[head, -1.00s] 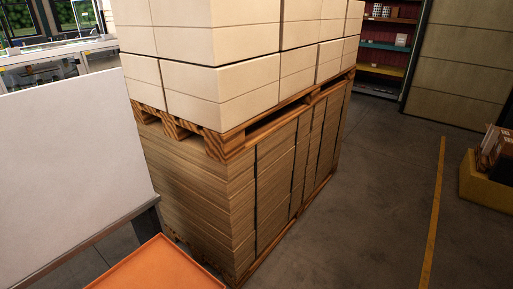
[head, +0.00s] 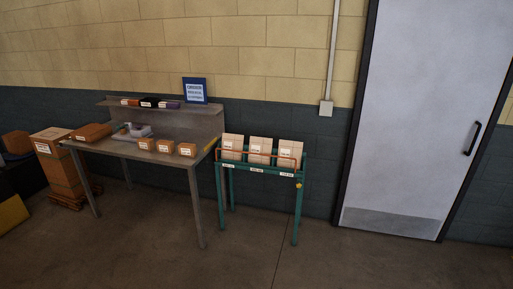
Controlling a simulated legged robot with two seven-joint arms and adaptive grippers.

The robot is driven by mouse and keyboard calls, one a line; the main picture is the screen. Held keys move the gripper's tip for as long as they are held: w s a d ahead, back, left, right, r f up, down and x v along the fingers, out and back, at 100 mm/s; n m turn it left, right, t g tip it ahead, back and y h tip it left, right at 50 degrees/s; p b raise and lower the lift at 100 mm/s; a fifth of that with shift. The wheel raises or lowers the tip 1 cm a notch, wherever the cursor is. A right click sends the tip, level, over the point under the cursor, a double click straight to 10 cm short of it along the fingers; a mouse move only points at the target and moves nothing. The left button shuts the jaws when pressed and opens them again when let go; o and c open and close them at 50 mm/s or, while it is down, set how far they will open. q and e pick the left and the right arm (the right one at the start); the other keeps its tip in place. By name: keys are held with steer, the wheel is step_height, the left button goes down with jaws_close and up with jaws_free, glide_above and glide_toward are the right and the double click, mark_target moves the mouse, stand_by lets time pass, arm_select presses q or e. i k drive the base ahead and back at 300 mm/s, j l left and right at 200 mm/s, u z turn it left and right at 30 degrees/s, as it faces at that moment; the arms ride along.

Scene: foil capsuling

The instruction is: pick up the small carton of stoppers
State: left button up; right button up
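Several small brown cartons with white labels stand along the front of a grey metal table, among them a left one (head: 146,144), a middle one (head: 166,146) and a right one (head: 187,150). Three paler upright cartons, left (head: 232,143), middle (head: 261,147) and right (head: 291,149), stand in a green rack (head: 260,169) to the right of the table. The labels are too small to read, so I cannot tell which carton holds stoppers. Neither of my grippers is in view.
The grey table (head: 115,150) has a back shelf (head: 205,108) with small coloured packs and a blue sign (head: 195,91). Stacked brown boxes (head: 62,172) stand on a pallet at left. A closed grey door (head: 425,110) is at right. The floor (head: 330,255) in front is clear.

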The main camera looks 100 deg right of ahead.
mark_target(186, 150)
steer(key=z, duration=2.85)
steer(key=i+l, duration=0.1)
steer(key=i, duration=0.65)
steer(key=i+l+z, duration=0.15)
steer(key=i, duration=0.6)
